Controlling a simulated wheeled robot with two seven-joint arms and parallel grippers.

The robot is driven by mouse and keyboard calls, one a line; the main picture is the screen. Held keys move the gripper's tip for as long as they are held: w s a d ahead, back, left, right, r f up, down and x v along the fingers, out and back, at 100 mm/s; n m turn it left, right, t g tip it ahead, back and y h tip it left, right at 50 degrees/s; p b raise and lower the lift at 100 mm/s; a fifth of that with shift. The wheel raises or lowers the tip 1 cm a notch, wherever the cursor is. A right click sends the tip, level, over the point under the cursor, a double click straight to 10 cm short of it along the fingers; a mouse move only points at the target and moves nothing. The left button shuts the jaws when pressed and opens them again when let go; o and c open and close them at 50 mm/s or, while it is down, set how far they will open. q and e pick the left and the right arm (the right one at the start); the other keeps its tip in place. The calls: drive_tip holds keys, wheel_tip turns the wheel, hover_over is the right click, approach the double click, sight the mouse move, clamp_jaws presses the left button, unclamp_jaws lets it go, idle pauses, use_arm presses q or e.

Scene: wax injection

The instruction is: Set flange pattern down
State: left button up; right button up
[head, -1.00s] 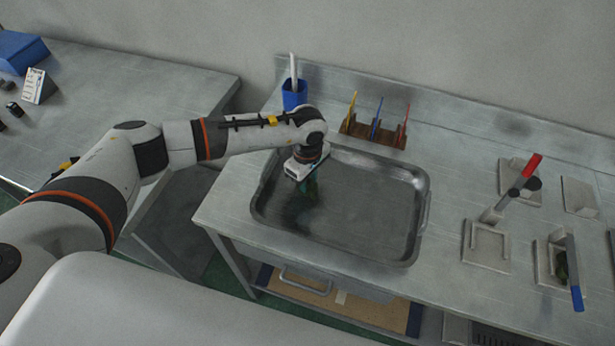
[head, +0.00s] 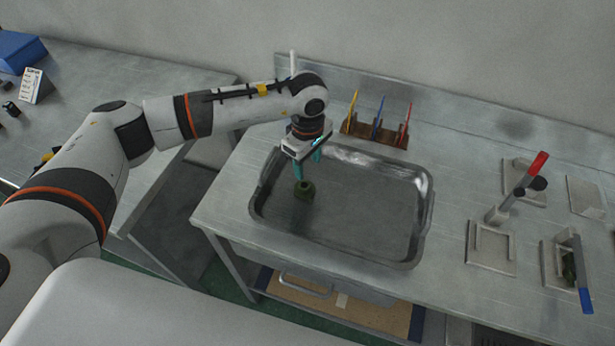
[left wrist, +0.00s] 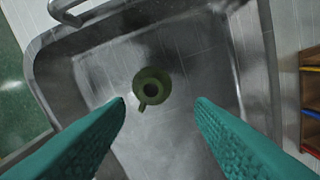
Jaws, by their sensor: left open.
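The flange pattern (head: 304,190) is a small dark green round piece with a central hole and a short stub. It rests on the floor of the metal tray (head: 355,255), in the tray's left part. In the left wrist view the flange pattern (left wrist: 151,86) lies beyond the fingertips, apart from both fingers. My left gripper (head: 308,170) has teal fingers and is above the flange pattern. In the left wrist view the gripper (left wrist: 160,102) is open and empty. My right gripper is not in view.
A wooden rack (head: 375,131) with yellow, blue and red tools stands behind the tray. Clamp fixtures with a red handle (head: 538,162) and a blue handle (head: 586,300) stand on the right. The right part of the tray is clear.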

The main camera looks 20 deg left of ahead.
use_arm(q)
wheel_tip(320, 180, up, 5)
drive_tip(key=shift+r+b, duration=0.1)
drive_tip(key=shift+b, duration=0.5)
